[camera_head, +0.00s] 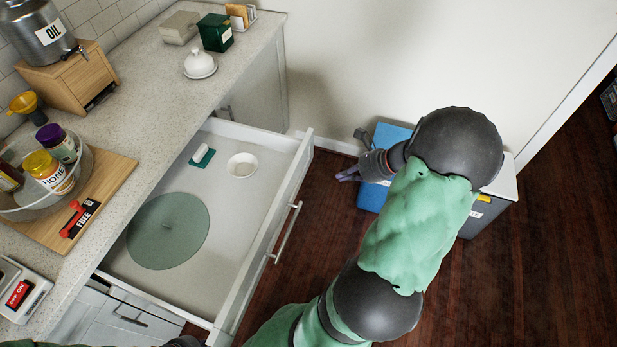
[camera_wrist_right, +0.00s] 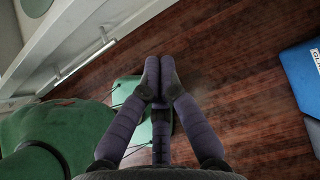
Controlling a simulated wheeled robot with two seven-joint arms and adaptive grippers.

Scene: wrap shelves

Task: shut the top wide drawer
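The top wide drawer (camera_head: 262,200) is pulled far out from under the counter in the head view. Its long bar handle (camera_head: 284,232) is on the outer front. Inside lie a round green mat (camera_head: 168,230), a small white bowl (camera_head: 242,165) and a green-and-white item (camera_head: 202,156). My right gripper (camera_head: 347,174) is beyond the drawer's far front corner, to the right of it and not touching it. In the right wrist view its purple fingers (camera_wrist_right: 160,68) are together and empty. The drawer handle also shows there (camera_wrist_right: 86,59), left of the fingers.
The counter (camera_head: 175,85) holds jars, an oil dispenser and a wooden board. A blue-lidded bin (camera_head: 372,197) stands on the floor behind my right gripper, by the wall. Open wood floor (camera_head: 255,310) lies in front of the drawer.

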